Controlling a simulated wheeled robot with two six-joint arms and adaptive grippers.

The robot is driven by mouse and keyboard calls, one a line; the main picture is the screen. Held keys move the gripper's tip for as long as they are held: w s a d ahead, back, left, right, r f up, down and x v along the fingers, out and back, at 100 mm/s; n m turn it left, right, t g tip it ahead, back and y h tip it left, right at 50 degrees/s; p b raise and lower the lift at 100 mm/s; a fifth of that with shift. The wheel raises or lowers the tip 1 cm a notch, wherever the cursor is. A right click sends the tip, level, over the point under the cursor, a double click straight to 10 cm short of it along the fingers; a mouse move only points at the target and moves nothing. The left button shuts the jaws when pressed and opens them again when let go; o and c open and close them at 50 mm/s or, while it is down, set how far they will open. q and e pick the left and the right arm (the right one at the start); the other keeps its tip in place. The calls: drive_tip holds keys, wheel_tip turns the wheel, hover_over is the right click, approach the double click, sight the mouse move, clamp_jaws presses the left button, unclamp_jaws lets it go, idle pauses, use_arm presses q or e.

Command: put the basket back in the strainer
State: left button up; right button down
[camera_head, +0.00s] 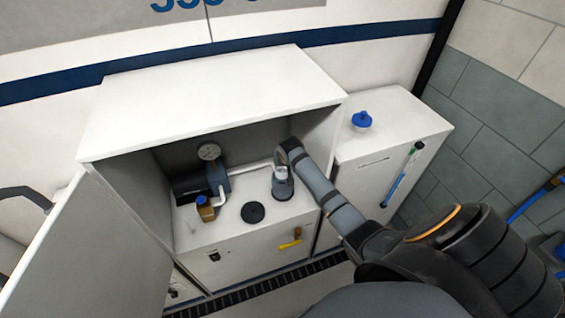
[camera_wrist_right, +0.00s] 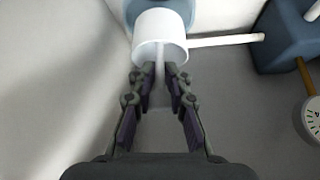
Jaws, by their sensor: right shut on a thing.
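The white basket (camera_wrist_right: 160,32) is held at its thin handle between the fingertips of my right gripper (camera_wrist_right: 160,78), which is shut on it. The blue-grey strainer body (camera_wrist_right: 187,8) shows just beyond the basket in the wrist view. In the head view the strainer (camera_head: 283,190) stands on the cabinet deck, and the pale basket (camera_head: 281,171) is at its top, under my right gripper (camera_head: 283,160). I cannot tell how far the basket sits inside the strainer. A round black lid (camera_head: 253,212) lies on the deck left of the strainer. My left gripper is not in view.
The pump (camera_head: 218,178) with a gauge (camera_head: 209,152) stands left of the strainer, joined by a white pipe (camera_head: 250,168). A blue-capped brown bottle (camera_head: 205,209) is in front of it. Cabinet walls and roof (camera_head: 210,95) enclose the space. A yellow handle (camera_head: 291,239) is on the front.

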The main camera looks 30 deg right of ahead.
drive_tip(key=shift+s, duration=0.1)
drive_tip(key=shift+f+p, duration=0.25)
drive_tip(key=shift+p, duration=0.15)
drive_tip(key=shift+f, duration=0.2)
idle(0.6)
drive_tip(key=shift+f+b, duration=0.3)
drive_tip(key=shift+f, duration=0.3)
drive_tip(key=shift+f+b, duration=2.7)
drive_tip(key=shift+f, duration=1.4)
drive_tip(key=shift+f, duration=0.45)
drive_tip(key=c, duration=1.2)
unclamp_jaws()
